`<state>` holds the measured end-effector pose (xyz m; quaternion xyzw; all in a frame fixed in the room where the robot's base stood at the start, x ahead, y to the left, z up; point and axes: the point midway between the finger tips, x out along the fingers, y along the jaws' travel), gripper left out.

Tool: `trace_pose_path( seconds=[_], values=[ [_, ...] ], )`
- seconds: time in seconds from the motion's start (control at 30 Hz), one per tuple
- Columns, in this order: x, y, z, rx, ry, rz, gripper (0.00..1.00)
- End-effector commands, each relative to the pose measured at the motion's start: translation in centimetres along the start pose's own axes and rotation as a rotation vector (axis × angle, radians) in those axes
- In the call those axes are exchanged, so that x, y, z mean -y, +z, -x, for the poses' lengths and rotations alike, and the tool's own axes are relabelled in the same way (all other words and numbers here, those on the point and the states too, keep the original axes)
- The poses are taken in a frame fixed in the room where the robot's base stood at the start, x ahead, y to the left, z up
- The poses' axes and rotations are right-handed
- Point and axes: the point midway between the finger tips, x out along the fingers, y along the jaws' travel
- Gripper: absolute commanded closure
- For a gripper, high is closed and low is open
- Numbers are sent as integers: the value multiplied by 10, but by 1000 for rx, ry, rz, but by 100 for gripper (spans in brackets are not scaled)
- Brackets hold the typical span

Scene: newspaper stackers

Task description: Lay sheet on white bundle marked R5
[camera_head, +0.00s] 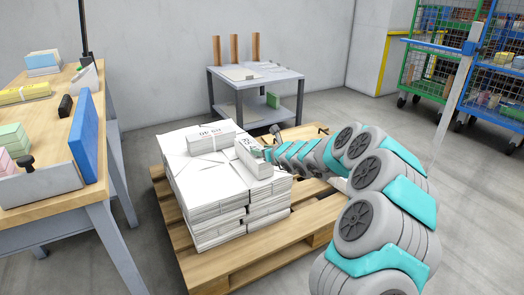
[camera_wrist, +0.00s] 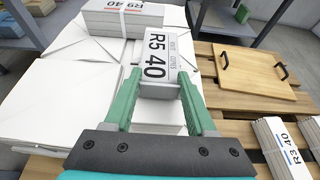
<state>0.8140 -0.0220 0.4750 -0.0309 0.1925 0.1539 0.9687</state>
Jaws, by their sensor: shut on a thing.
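A white bundle marked R5 40 (camera_wrist: 158,55) is between the fingers of my gripper (camera_wrist: 158,82), which is shut on its near end. In the head view, this bundle (camera_head: 256,160) is at the right edge of the white stack (camera_head: 200,180) on the pallet; I cannot tell whether it rests there or hangs just above. My gripper (camera_head: 268,154) reaches it from the right. Its top face, with the black R5 40 print, is uncovered in the wrist view. I cannot make out a separate loose sheet for certain.
A bundle marked R9 40 (camera_wrist: 122,17) lies on the stack beyond. On the pallet (camera_head: 262,262) are a wooden board with two handles (camera_wrist: 252,80) and a bundle marked R3 40 (camera_wrist: 274,140). A grey table (camera_head: 256,76) stands behind, a wooden workbench (camera_head: 85,195) at left.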

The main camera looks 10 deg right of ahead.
Motion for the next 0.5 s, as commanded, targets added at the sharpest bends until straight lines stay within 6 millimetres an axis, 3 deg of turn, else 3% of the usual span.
trace_pose_path(
  seconds=[0.4, 0.43, 0.5],
  values=[
    [0, -8, -3, 0, 0, -1, 96],
    [0, -7, -3, 0, 0, -1, 42],
    [0, -7, -3, 0, 0, -1, 34]
  ],
)
